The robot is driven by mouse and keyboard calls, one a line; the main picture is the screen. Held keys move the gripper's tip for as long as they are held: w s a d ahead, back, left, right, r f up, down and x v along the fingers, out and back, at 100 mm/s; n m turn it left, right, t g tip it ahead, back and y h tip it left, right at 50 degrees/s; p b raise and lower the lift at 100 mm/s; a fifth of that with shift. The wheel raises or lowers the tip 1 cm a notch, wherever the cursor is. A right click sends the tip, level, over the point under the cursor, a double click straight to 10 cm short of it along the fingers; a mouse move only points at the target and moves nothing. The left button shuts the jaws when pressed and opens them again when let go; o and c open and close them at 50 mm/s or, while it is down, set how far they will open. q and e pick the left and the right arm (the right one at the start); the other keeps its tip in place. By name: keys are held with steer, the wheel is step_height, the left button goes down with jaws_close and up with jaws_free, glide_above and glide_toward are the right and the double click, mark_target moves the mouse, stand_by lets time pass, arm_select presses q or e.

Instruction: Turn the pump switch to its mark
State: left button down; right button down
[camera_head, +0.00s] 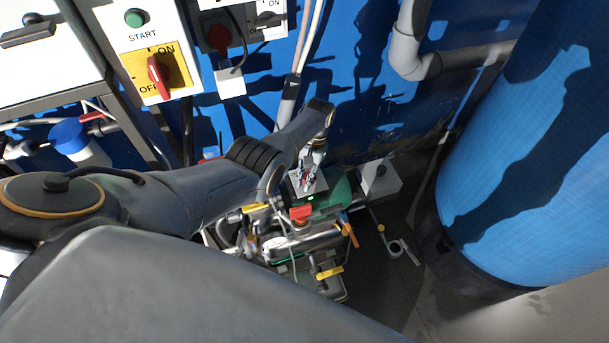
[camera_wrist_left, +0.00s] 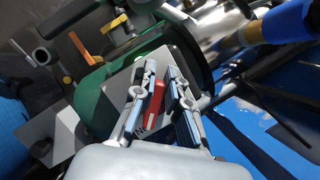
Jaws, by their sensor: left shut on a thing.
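The pump switch is a red handle (camera_wrist_left: 156,100) on a light grey plate (camera_wrist_left: 121,85), which sits on the green pump (camera_wrist_left: 92,108). In the head view the plate (camera_head: 319,187) lies just under my left gripper (camera_head: 308,178), and the green pump (camera_head: 338,196) shows beside it. In the left wrist view the two fingers of my left gripper (camera_wrist_left: 161,76) stand on either side of the red handle and are shut on it. The fingers partly cover the handle and its markings, so I cannot read the mark. My right gripper is not in view.
A yellow plate with a red ON/OFF switch (camera_head: 158,78) and a green START button (camera_head: 135,18) are on the box at upper left. Pipes and valves with a red handle (camera_head: 301,213) crowd below the pump. A large blue tank (camera_head: 520,150) stands at right.

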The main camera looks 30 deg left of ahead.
arm_select(q)
steer(key=shift+w, duration=0.15)
steer(key=c, duration=1.4)
jaws_free()
steer(key=shift+o, duration=0.2)
steer(key=v, duration=1.2)
steer(key=shift+r, duration=0.15)
